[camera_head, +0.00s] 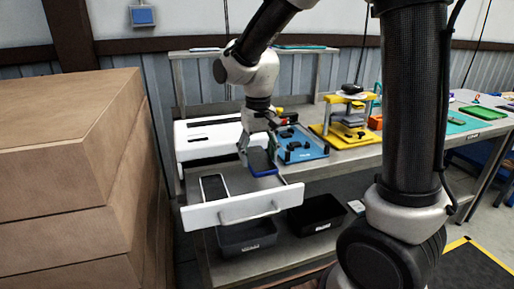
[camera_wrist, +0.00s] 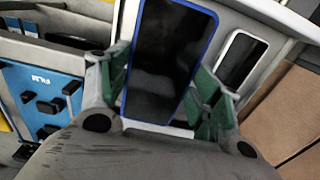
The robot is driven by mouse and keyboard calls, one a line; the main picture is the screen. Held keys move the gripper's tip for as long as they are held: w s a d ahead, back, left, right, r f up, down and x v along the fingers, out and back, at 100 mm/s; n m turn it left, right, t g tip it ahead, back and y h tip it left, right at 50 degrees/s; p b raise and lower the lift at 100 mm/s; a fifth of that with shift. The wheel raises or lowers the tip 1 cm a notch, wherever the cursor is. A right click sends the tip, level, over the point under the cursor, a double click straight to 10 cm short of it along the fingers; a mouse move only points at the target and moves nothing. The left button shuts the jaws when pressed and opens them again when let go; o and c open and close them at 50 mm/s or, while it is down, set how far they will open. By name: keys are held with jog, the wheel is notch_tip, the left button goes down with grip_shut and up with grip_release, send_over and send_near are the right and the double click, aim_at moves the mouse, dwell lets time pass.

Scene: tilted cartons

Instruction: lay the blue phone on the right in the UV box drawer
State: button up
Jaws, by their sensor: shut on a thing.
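The blue phone (camera_wrist: 165,62), dark-faced with a blue rim, is between the green-padded fingers of my gripper (camera_wrist: 160,100) in the wrist view. In the head view the blue phone (camera_head: 262,161) is at my gripper (camera_head: 258,150), over the right part of the open drawer. My gripper is shut on its sides. The UV box (camera_head: 207,138) is white, with its drawer (camera_head: 230,211) pulled out to the front. A white-rimmed phone (camera_head: 214,187) lies in the left part of the drawer. I cannot tell whether the blue phone touches the drawer floor.
A blue fixture board (camera_head: 318,150) and a yellow fixture (camera_head: 350,137) stand right of the box. Dark bins (camera_head: 247,236) sit below the drawer. Stacked cartons (camera_head: 70,160) stand close on the left.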

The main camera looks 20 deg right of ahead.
aim_at(258, 184)
jog(key=shift+f, duration=3.6)
jog(key=shift+f, duration=0.2)
jog(key=o, duration=1.2)
notch_tip(258, 184, up, 12)
